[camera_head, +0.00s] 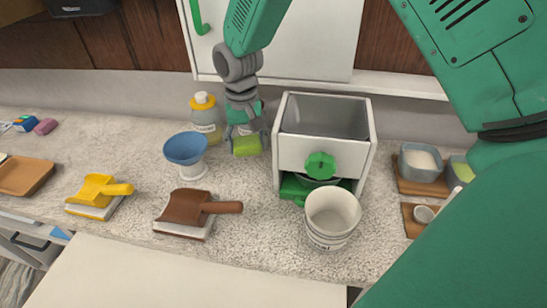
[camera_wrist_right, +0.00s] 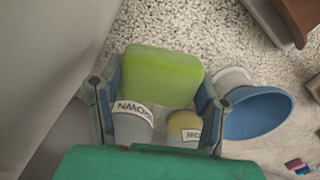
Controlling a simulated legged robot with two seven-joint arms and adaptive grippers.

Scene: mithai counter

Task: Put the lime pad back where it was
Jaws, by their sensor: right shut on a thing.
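The lime pad (camera_head: 246,146) is a bright green block at the back of the counter, between the blue funnel and the white machine. My right gripper (camera_head: 246,126) reaches down from above and is shut on it. In the right wrist view the lime pad (camera_wrist_right: 162,75) sits between the two fingers of the gripper (camera_wrist_right: 157,96). I cannot tell whether the pad's underside touches the counter. My left gripper is not in view.
A yellow-capped bottle (camera_head: 205,120) stands left of the gripper, and another bottle is partly hidden behind it. The blue funnel (camera_head: 186,149) is close left. The white machine (camera_head: 325,150) stands close right, a white tub (camera_head: 331,218) before it. Brown (camera_head: 190,211) and yellow (camera_head: 97,192) scoops lie in front.

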